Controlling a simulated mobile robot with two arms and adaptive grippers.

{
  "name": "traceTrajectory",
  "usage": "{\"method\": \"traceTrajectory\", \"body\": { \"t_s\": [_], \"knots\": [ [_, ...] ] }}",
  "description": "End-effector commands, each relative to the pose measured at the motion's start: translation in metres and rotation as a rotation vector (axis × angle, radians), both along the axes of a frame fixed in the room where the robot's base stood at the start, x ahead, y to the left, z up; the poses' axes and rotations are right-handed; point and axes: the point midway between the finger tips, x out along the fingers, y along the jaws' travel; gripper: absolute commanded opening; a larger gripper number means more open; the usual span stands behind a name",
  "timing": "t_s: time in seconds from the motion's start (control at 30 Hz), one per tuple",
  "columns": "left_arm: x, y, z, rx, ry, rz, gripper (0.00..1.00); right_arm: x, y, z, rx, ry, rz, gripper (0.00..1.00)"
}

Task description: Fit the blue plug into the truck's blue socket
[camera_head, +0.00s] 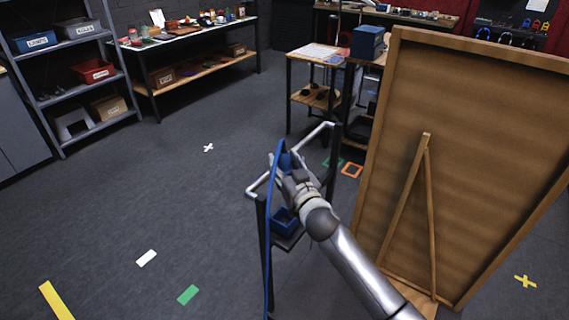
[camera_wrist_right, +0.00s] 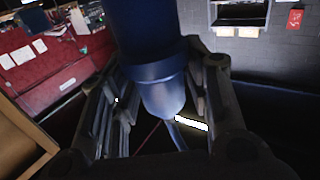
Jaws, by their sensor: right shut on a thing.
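My right gripper (camera_head: 288,172) is shut on the blue plug (camera_head: 285,161), with my arm coming in from the lower right. In the right wrist view the plug (camera_wrist_right: 152,60) stands large between the two fingers of the gripper (camera_wrist_right: 155,115). A blue cable (camera_head: 268,225) hangs down beside the truck's post. The truck (camera_head: 262,230) has dark posts and pale bar handles, and my gripper is over it. A blue open box (camera_head: 284,221) sits low on the truck, partly behind my arm. I cannot make out the blue socket. My left gripper is out of view.
A large wooden board (camera_head: 480,130) with a prop leg stands close to the right of my arm. A work table (camera_head: 315,55) and a long bench (camera_head: 185,38) stand at the back, with shelves (camera_head: 75,70) at left.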

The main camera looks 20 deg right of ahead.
Motion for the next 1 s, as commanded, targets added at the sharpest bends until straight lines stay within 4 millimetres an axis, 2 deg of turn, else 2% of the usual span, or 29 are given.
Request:
{"method": "traceTrajectory", "body": {
  "t_s": [0.1, 1.0],
  "knots": [
    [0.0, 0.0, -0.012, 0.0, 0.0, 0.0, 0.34, 0.0, 0.0, -0.011, -0.001, -0.002, 0.001, 0.0],
    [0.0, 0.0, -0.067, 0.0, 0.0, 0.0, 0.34, 0.0, 0.0, -0.075, 0.001, 0.0, 0.0, 0.0]
  ]
}}
